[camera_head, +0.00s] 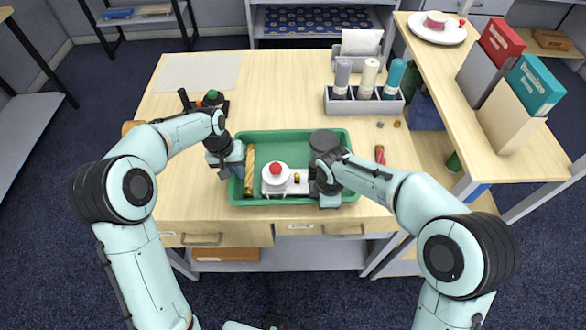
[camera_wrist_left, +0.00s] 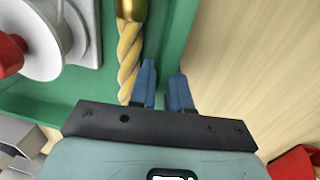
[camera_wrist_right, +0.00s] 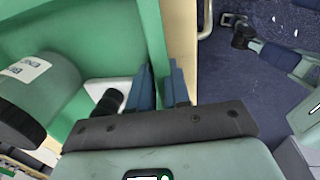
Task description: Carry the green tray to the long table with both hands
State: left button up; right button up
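The green tray (camera_head: 306,137) lies flat on a light-wood desk (camera_head: 300,90). It holds a twisted yellow stick (camera_head: 249,170), a white device with a red knob (camera_head: 275,180) and a dark round item (camera_head: 324,140). My left gripper (camera_head: 236,172) is at its left wall; in the left wrist view its fingers (camera_wrist_left: 164,88) stand close together around the wall. My right gripper (camera_head: 329,200) is at the front wall, right of centre; its fingers (camera_wrist_right: 163,88) straddle that wall in the right wrist view. No long cloth table is recognisable in view.
A grey holder (camera_head: 365,106) with several bottles stands behind the tray. A raised wooden side top (camera_head: 460,62) with a white plate (camera_head: 437,28) and binders (camera_head: 520,85) is at right. Small dark items (camera_head: 205,100) lie near my left wrist. Blue carpet (camera_head: 50,220) is clear at left.

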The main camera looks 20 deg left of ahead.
pick_arm(q)
grip_shut()
pick_arm(e)
grip_shut()
pick_arm(q)
jog(key=shift+w+r, duration=0.1)
pick_arm(e)
jog(key=shift+r, duration=0.1)
